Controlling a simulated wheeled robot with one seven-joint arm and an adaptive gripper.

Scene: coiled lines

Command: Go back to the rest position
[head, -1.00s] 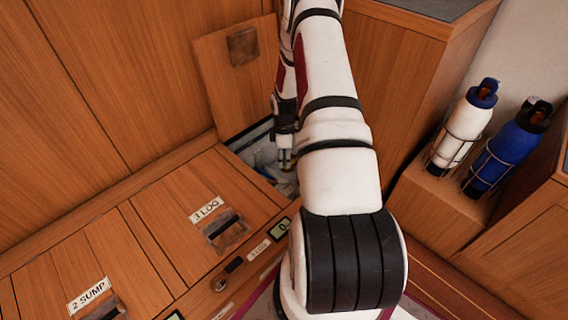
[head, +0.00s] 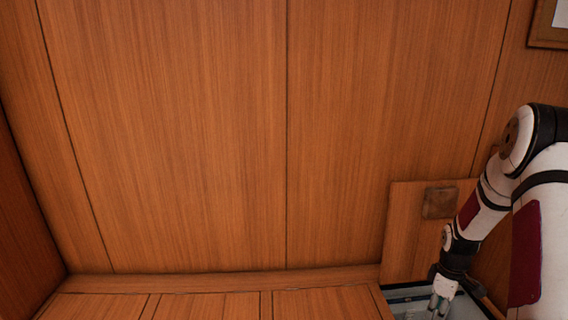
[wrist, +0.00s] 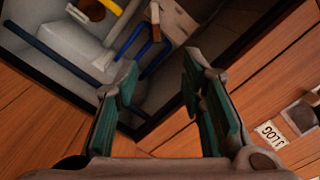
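My gripper (wrist: 160,90) is open and empty in the wrist view, its two green-padded fingers apart. It points down over an open compartment (wrist: 52,62) that holds pipes and a pale box-like part. In the head view my gripper (head: 440,302) shows at the lower right, at the mouth of the same compartment (head: 405,292). My white arm reaches in from the right edge. Its fingertips are too small there to judge their gap.
A raised wooden hatch lid (head: 408,235) with a dark square patch leans against the panelled wall (head: 200,130) behind the opening. Closed wooden lids (head: 210,306) lie left of it. In the wrist view a label (wrist: 271,134) sits on the lid at right.

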